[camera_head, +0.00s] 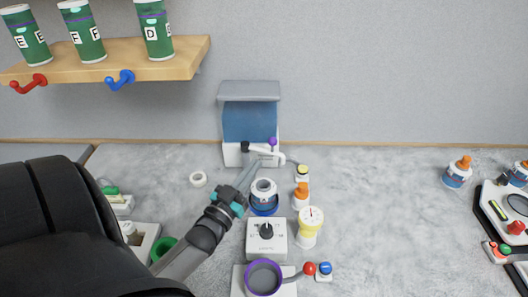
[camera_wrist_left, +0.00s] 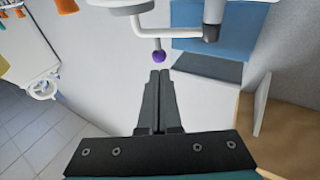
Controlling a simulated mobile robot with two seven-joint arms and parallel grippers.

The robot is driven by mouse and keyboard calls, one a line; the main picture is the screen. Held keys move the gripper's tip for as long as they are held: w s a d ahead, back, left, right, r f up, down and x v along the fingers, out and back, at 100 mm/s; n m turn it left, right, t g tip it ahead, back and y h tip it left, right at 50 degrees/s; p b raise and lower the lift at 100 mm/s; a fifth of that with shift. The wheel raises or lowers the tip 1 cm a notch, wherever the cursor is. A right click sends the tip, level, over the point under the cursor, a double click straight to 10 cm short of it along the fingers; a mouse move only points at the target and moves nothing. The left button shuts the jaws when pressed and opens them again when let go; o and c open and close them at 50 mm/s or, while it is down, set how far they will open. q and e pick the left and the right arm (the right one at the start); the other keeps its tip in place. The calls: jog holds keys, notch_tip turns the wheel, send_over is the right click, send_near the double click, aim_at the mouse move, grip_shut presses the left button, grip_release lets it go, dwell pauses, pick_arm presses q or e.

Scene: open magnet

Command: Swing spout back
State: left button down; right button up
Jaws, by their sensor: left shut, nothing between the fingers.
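A white dispenser with a blue front (camera_head: 250,122) stands against the back wall. A white spout arm (camera_head: 270,153) comes off it, with a black end (camera_head: 245,147) at left and a purple ball (camera_head: 272,141) on a thin rod. In the left wrist view the purple ball (camera_wrist_left: 159,57) hangs just beyond my fingertips, and the black end (camera_wrist_left: 211,33) is to its right. My left gripper (camera_head: 256,164) is shut and empty, its tips close to the spout; contact cannot be told in the head view. It also shows in the left wrist view (camera_wrist_left: 160,73). My right gripper is out of view.
A white and blue cup (camera_head: 264,191) stands below the spout. Small bottles (camera_head: 301,194) and a yellow timer-like item (camera_head: 311,222) stand to the right. A dial box (camera_head: 267,243) is in front. A shelf (camera_head: 115,63) with green cans is upper left. The counter's right middle is clear.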

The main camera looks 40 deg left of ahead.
aim_at(272, 146)
pick_arm(q)
jog(key=x, duration=0.5)
jog(key=shift+w, duration=0.4)
jog(key=shift+x, duration=1.4)
jog(key=shift+d+f, duration=0.1)
jog(key=shift+d, duration=0.05)
jog(key=shift+s+d+f, duration=0.1)
jog(key=shift+s+f, duration=0.1)
jog(key=shift+s, duration=0.15)
jog(key=v, duration=1.4)
jog(key=shift+s+b, duration=0.3)
jog(key=shift+b, duration=0.05)
